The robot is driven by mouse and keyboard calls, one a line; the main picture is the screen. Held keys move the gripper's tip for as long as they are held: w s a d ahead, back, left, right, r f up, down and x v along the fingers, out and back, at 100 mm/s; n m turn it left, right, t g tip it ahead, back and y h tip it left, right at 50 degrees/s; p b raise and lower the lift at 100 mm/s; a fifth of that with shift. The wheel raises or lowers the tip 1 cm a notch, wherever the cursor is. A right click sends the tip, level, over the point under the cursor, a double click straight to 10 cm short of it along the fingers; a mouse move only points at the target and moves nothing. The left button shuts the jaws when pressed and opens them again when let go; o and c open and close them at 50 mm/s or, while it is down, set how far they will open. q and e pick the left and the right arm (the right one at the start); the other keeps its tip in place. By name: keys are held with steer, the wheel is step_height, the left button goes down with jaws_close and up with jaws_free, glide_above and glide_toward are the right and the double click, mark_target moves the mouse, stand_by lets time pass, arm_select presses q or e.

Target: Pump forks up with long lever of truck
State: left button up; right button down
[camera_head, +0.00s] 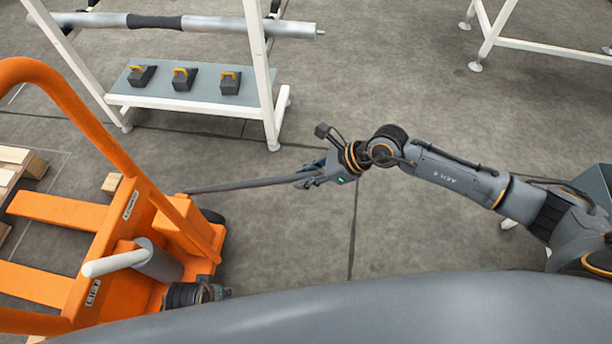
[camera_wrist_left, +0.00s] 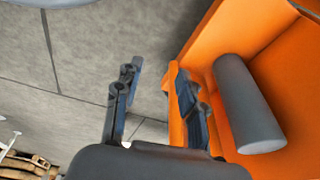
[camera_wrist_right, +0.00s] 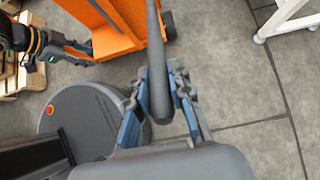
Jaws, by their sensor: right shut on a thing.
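The orange truck (camera_head: 170,240) stands at the left in the head view, with its two forks (camera_head: 55,210) pointing left. The long dark lever (camera_head: 245,184) sticks out from its side, roughly level. My right gripper (camera_head: 312,175) is shut on the lever's free end; the right wrist view shows the lever (camera_wrist_right: 158,70) between its fingers (camera_wrist_right: 160,105). My left gripper (camera_wrist_left: 157,90) is open, its fingers apart beside the truck's orange edge. No held thing shows between them. A grey cylinder (camera_wrist_left: 245,105) on the truck is to their right.
A white rack (camera_head: 265,75) at the back carries a grey roller (camera_head: 220,25) and a shelf (camera_head: 205,100) with several dark blocks with orange handles. Wooden pallet boards (camera_head: 20,165) lie at far left. Floor around the lever is clear.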

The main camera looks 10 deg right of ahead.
steer(key=shift+f, duration=0.1)
steer(key=shift+d+f, duration=0.1)
steer(key=shift+f, duration=0.05)
arm_select(q)
steer(key=w+r+b+v, duration=0.1)
steer(key=w+b+v, duration=0.25)
steer(key=v, duration=0.75)
steer(key=w+d+r+t+h+b, duration=0.1)
steer(key=w+d+r+t+b, duration=0.2)
steer(key=w+r+t, duration=0.4)
steer(key=w+d+r+t+h+b, duration=0.2)
steer(key=w+r+t+b, duration=0.3)
steer(key=r, duration=0.5)
steer(key=w+d+t, duration=0.1)
steer(key=w+t, duration=0.1)
steer(key=w, duration=0.1)
steer(key=shift+d+h, duration=0.2)
steer(key=shift+h, duration=0.1)
arm_select(e)
step_height(320, 180, down, 6)
steer(key=s+d+y, duration=0.1)
steer(key=d, duration=0.1)
steer(key=shift+d+f+t+y, duration=0.2)
steer(key=shift+d+t+y, duration=0.1)
steer(key=shift+y, duration=0.1)
arm_select(q)
steer(key=shift+w, duration=0.1)
